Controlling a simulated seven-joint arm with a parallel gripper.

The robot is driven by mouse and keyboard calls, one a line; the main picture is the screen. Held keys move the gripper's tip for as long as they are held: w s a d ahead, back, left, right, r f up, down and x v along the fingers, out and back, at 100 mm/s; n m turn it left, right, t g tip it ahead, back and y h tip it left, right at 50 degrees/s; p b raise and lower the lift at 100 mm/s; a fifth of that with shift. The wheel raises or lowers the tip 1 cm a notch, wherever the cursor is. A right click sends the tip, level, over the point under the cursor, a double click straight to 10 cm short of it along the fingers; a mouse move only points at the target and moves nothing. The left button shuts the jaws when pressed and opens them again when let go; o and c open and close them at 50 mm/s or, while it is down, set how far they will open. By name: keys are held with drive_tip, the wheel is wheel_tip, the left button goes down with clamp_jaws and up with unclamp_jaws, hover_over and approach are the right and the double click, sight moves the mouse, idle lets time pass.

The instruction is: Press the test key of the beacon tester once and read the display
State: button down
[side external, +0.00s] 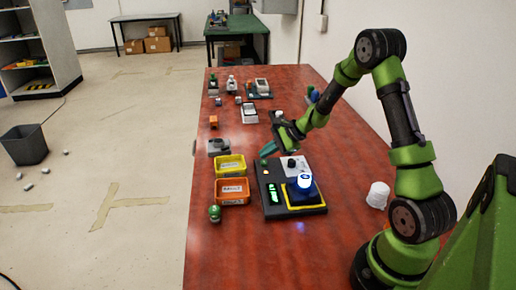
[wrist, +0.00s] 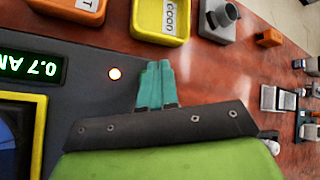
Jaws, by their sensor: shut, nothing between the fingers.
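The beacon tester (side external: 296,212) is a dark flat box on the red table, with a yellow-framed bay. A beacon with a glowing white-blue top (side external: 305,182) stands in the bay. The tester's green display (side external: 272,194) is lit; in the wrist view the display (wrist: 28,68) appears upside down and reads "0.7 A" plus a cut-off letter. A small round glowing spot with a red-orange rim (wrist: 115,73) is on the dark panel beside it; whether it is a key or a lamp I cannot tell. My gripper (side external: 266,153) is shut and empty; its teal fingertips (wrist: 155,68) are beside the spot, apart from it.
A yellow tray labelled GOOD (wrist: 160,20) and an orange tray (side external: 232,191) stand left of the tester. A grey fixture (side external: 218,147) is behind them. A green round object (side external: 214,213) stands in front. A white cup (side external: 378,195) is at right.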

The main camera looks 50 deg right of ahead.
sight(267, 163)
drive_tip(key=shift+r, duration=2.5)
drive_tip(key=shift+s+a+f, duration=0.1)
drive_tip(key=shift+s+f, duration=0.05)
drive_tip(key=shift+s, duration=0.05)
drive_tip(key=s+a+r+n+h, duration=0.1)
drive_tip(key=s+a+r+n, duration=0.6)
drive_tip(key=s+a, duration=0.3)
drive_tip(key=s+a+r+n+g+h, duration=0.1)
drive_tip(key=s+a+r+n, duration=0.7)
drive_tip(key=s+a+n, duration=0.1)
drive_tip(key=s+n, duration=0.1)
drive_tip(key=s, duration=0.1)
drive_tip(key=shift+s+a+n, duration=0.3)
drive_tip(key=shift+s+a, duration=0.05)
drive_tip(key=shift+s, duration=0.05)
